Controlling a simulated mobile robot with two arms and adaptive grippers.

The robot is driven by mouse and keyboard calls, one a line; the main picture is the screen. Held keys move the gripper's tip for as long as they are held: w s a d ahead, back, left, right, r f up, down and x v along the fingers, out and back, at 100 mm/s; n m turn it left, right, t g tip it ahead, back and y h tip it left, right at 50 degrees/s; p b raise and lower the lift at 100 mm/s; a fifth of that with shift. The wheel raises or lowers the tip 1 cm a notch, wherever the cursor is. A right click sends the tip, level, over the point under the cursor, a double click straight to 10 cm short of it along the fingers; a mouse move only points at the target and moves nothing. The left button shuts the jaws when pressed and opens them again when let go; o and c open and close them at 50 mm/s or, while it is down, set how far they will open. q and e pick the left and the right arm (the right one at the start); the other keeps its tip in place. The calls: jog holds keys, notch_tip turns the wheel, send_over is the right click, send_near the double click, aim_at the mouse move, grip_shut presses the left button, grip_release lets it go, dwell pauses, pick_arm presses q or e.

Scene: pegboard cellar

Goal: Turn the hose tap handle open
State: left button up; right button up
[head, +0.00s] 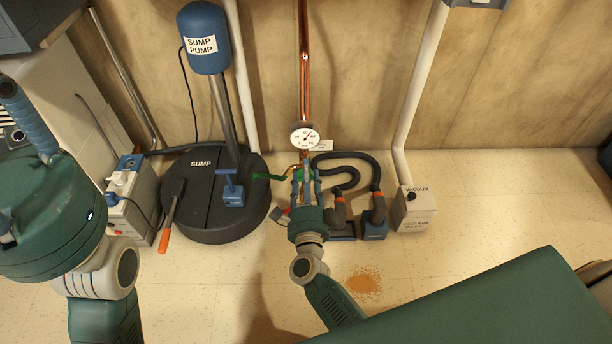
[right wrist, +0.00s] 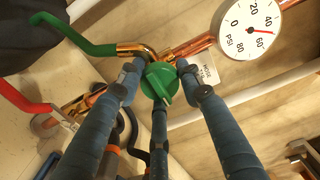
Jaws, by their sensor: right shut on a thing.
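The hose tap handle is a round green knob with a raised bar across it; it shows in the right wrist view (right wrist: 159,82), on copper pipework. My right gripper (right wrist: 158,72) is shut on it, with blue fingertips at its left and right sides and a third finger below. In the head view my right gripper (head: 305,172) is at the foot of the copper pipe and mostly hides the knob. My left gripper (head: 30,122) is at the left edge of the head view, far from the tap, with its fingers only partly in view.
A green lever (right wrist: 75,36) and a red lever (right wrist: 25,98) are left of the knob. A pressure gauge (head: 305,137) is just above. The black sump (head: 200,212) stands left; black hoses (head: 350,165) and a vacuum box (head: 415,208) stand right. Orange grains (head: 362,284) lie on the floor.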

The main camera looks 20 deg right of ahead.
jog(key=shift+d+r, duration=0.15)
jog(key=shift+d, duration=0.1)
jog(key=o, duration=1.1)
jog(key=shift+s+a, duration=0.1)
jog(key=shift+s, duration=0.05)
jog(key=v, duration=1.1)
jog(key=shift+s+a, duration=0.1)
jog(key=shift+s, duration=0.25)
